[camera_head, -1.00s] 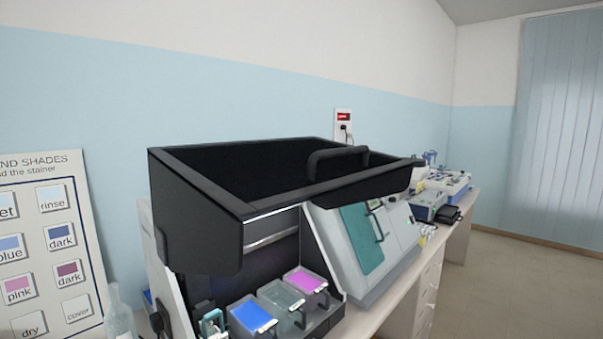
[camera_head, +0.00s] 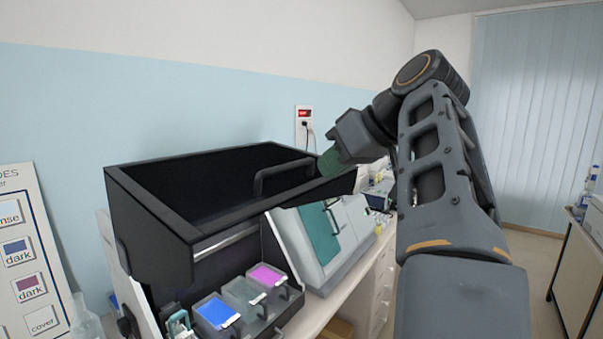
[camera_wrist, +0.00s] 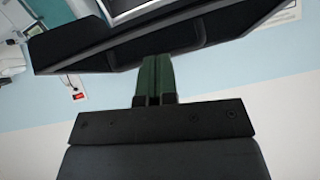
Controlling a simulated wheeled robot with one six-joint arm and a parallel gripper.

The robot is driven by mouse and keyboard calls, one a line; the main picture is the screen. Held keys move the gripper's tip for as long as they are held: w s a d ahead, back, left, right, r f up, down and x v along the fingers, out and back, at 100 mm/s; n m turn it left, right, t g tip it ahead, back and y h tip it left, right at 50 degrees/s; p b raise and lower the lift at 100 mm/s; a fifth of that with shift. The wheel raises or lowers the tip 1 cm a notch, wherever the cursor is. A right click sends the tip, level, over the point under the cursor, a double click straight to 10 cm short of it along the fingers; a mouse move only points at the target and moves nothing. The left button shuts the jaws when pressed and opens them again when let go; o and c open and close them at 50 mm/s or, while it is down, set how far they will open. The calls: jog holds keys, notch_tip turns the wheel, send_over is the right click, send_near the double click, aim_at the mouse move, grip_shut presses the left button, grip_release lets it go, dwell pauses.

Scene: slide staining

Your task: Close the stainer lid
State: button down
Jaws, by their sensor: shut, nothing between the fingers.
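The stainer lid (camera_head: 150,205) is a black, hollow box-like cover, tilted up and open above the stainer in the head view. Its dark handle bar (camera_head: 284,174) runs along the right side. Below it the stainer (camera_head: 245,325) shows blue, clear and pink trays. My gripper (camera_head: 329,163) has green fingers, shut and empty, by the lid's right edge near the handle. In the wrist view the shut fingers (camera_wrist: 155,75) point at the lid's dark edge (camera_wrist: 100,52). I cannot tell whether they touch it.
A pale machine with a teal door (camera_head: 320,232) stands right of the stainer on the bench. A red-lit wall socket (camera_head: 305,114) is behind.

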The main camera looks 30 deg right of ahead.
notch_tip(320, 180, up, 5)
jog(key=s+n, duration=0.2)
jog(key=b, duration=0.1)
send_near(289, 194)
jog(key=shift+t, duration=0.3)
jog(key=shift+x, duration=3.2)
jog(key=shift+s+f, duration=0.1)
jog(key=shift+f, duration=0.1)
